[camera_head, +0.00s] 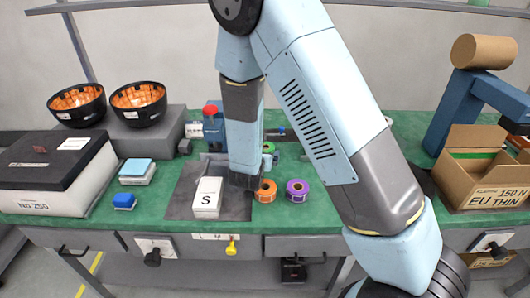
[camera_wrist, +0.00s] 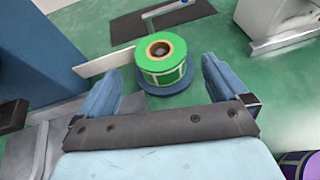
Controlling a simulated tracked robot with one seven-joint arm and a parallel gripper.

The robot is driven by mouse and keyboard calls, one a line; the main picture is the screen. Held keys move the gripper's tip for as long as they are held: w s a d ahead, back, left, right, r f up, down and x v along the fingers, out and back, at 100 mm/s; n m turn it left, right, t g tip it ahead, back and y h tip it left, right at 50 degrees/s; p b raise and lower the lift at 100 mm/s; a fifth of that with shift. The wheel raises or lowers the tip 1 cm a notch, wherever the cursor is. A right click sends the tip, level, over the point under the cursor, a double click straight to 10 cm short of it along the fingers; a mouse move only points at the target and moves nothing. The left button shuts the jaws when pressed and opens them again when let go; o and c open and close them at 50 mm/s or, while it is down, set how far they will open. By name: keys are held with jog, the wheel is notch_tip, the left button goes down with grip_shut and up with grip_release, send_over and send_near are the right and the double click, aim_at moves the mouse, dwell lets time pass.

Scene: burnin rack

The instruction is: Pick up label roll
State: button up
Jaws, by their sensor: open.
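A green label roll (camera_wrist: 163,60) with a brown cardboard core shows in the wrist view, standing on a round blue piece (camera_wrist: 166,85). My gripper (camera_wrist: 160,74) is open, its two blue fingers spread, with the green roll beyond and between their tips. Nothing is held. In the head view my arm covers most of the spot around the gripper. An orange label roll (camera_head: 265,191) and a purple label roll (camera_head: 297,190) stand on the green bench, right of my gripper. The purple roll also shows at the lower right corner of the wrist view (camera_wrist: 300,165).
A white box marked S (camera_head: 207,197) stands on a grey mat (camera_head: 181,196) left of my gripper. A cardboard box (camera_head: 487,190) is at the right. The bench front between purple roll and cardboard box is partly behind my arm.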

aim_at(266, 147)
jog(key=shift+x, duration=3.25)
jog(key=shift+d+r, duration=0.1)
jog(key=shift+r, duration=0.1)
jog(key=c, duration=1.1)
jog(key=shift+r, duration=0.15)
